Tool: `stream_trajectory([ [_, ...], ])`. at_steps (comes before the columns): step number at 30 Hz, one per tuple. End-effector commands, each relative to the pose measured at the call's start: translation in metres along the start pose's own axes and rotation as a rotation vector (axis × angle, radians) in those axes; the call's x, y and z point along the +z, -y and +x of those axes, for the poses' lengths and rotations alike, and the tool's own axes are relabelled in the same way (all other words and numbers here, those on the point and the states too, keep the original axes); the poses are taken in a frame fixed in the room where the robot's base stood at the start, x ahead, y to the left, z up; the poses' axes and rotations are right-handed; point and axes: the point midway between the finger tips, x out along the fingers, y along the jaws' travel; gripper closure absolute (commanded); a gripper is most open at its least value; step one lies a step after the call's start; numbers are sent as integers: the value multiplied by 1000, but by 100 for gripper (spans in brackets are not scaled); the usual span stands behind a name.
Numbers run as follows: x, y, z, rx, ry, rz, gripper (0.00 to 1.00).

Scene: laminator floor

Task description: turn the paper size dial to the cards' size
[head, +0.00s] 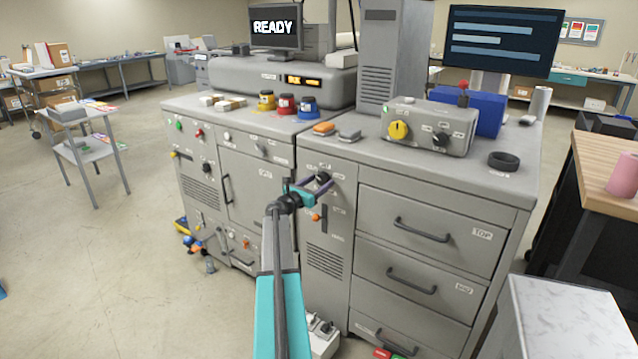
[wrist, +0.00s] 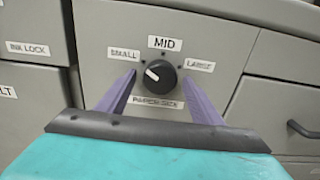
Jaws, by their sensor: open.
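The paper size dial (wrist: 161,75) is a round black knob on a grey panel. Its white mark points up and left, toward the SMALL label (wrist: 124,54). The MID label (wrist: 165,43) is above it and the LARGE label (wrist: 200,65) is to its right. My gripper (head: 314,187) is open in front of this panel. In the wrist view its two purple fingers stand on either side of the dial, with gaps showing between them and the knob. I cannot pick out the cards with certainty.
An INK LOCK panel (wrist: 28,49) is left of the dial. Drawers with dark handles (head: 421,231) are to its right. Ink pots (head: 287,104) and a control box with a yellow knob (head: 398,130) stand on top. A screen (head: 273,28) reads READY.

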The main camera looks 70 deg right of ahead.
Motion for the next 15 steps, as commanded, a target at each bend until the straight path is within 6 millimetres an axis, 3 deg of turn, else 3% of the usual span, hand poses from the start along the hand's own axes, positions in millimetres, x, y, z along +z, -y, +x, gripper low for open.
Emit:
stream_trajectory([
  [9, 0, 0, 1, 0, 0, 0, 40],
  [15, 0, 0, 1, 0, 0, 0, 72],
])
